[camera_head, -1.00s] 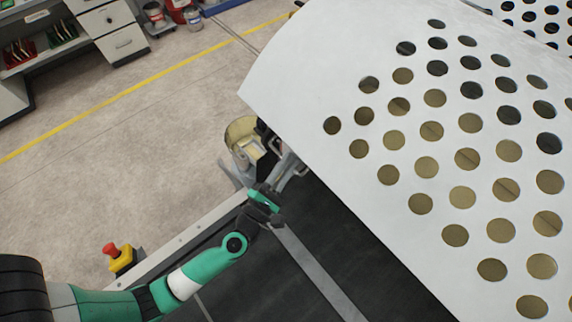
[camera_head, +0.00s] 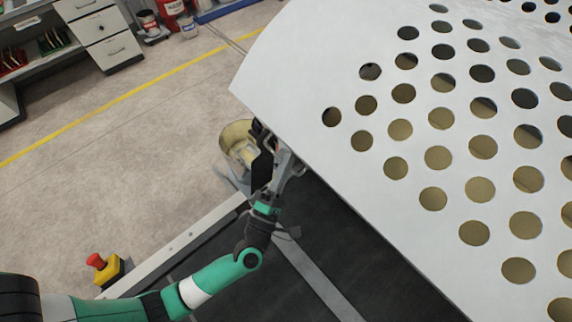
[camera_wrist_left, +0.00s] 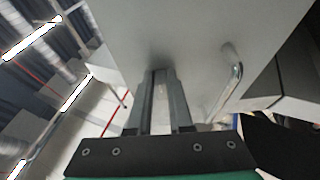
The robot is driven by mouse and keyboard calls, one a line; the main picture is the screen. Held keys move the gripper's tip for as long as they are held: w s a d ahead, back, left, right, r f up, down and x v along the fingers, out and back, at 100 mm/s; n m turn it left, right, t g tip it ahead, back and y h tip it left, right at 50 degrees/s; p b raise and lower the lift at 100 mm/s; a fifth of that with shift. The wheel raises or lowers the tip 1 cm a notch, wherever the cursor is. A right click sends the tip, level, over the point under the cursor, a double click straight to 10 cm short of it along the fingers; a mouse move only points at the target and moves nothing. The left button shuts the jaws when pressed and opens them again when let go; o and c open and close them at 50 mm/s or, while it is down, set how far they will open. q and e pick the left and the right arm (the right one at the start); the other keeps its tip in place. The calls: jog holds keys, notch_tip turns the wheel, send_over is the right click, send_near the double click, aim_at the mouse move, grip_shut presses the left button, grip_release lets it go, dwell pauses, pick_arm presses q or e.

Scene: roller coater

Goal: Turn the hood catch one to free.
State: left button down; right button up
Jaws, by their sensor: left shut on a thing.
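The white perforated hood (camera_head: 300,90) slopes over the right side of the head view. My left gripper (camera_head: 266,145) reaches up to the hood's lower left edge, beside grey metal parts. In the left wrist view its two grey fingers (camera_wrist_left: 160,78) are close together, with their tips against a pale grey panel (camera_wrist_left: 190,30). They are shut on a small part there, which I take to be hood catch one; the fingers hide it, and its angle cannot be told. My right gripper is not in view.
A bent metal handle (camera_wrist_left: 232,80) stands just right of the fingers in the left wrist view. A round, tan-lined container (camera_head: 236,137) is left of the gripper. A red and yellow emergency button (camera_head: 102,266) is at lower left. The floor at left is open.

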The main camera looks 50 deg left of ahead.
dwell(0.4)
pick_arm(q)
jog(key=c, duration=0.8)
grip_release()
jog(key=b+v, duration=0.1)
jog(key=v, duration=1)
jog(key=shift+s+f, duration=0.2)
jog(key=shift+s, duration=0.05)
